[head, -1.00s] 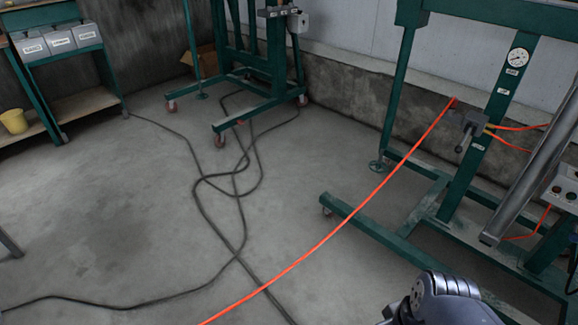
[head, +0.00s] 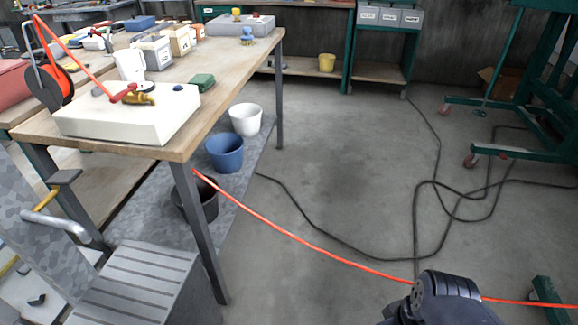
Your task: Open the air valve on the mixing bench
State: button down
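The mixing bench (head: 235,65) is a wooden-topped table with grey legs at the left. On its near corner lies a pale box (head: 120,133). On top of the box is a small brass fitting (head: 141,99) with a red part (head: 123,93), which looks like the air valve. The valve is too small to tell whether it is open or shut. An orange hose rises from near it to a dark round reel at the far left. My gripper is not in view; only a dark part of my arm shows at the bottom right, well away from the bench.
White (head: 245,119), blue (head: 225,153) and dark (head: 199,200) buckets stand on the bench's lower shelf. A grey stepped block (head: 135,285) stands in front of the bench.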

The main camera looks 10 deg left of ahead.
aim_at(124, 93)
jog(key=u, duration=1.6)
